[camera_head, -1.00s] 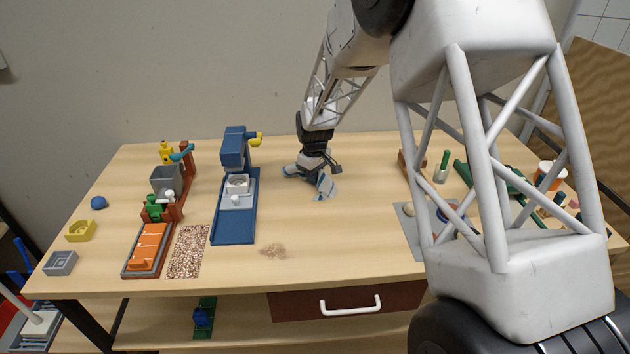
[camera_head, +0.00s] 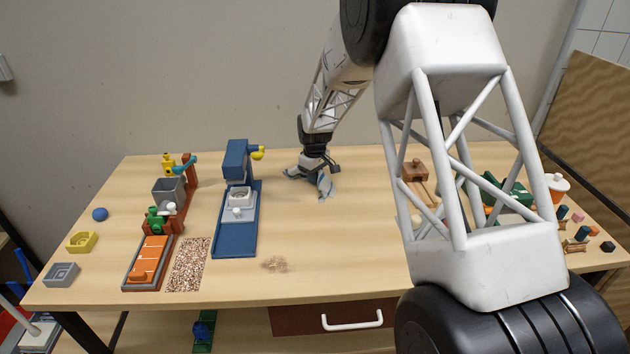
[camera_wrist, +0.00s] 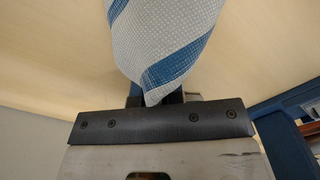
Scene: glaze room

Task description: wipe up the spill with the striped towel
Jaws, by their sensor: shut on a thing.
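The striped towel (camera_head: 325,184), grey-white with blue stripes, is bunched at the back middle of the table. My gripper (camera_head: 316,168) is over it and shut on it. In the wrist view the towel (camera_wrist: 165,40) hangs from between the jaws of my gripper (camera_wrist: 165,97), whose fingers are mostly hidden. I cannot tell whether its lower edge touches the table. The spill (camera_head: 274,264) is a small light brown patch on the bare wood near the front middle, apart from the towel.
A blue machine (camera_head: 237,220) stands left of the spill, with a speckled mat (camera_head: 188,264) and an orange-topped tray (camera_head: 148,262) farther left. The table (camera_head: 345,240) is clear between towel and spill. My arm hides part of the right side, where a wooden box (camera_head: 415,170) stands.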

